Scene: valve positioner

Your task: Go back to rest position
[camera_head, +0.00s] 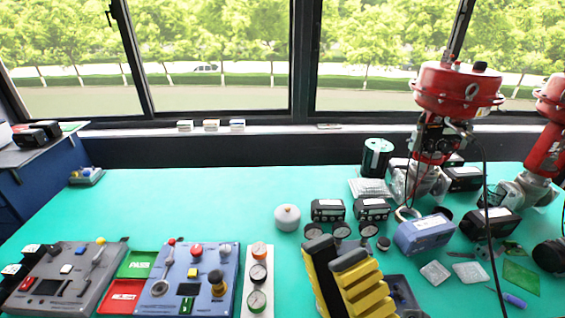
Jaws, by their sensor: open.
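My gripper (334,252) shows at the bottom centre of the head view, with two yellow and dark fingers pointing up the picture. The fingers are apart and I see nothing held between them. They are over the front part of the green table (200,205), and the rest of my arm is out of frame. How high they are above the table is hard to tell. Small round gauges (341,231) lie just beyond the fingertips. A blue-grey boxed device (424,234) stands to the right of the fingers.
Grey (62,280) and blue (184,285) control panels, a red tray (122,297) and a green PASS tray (137,265) lie at left. A gauge strip (258,280) is left of my gripper. Red valve actuators (458,90) stand back right. The table's back left is mostly clear.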

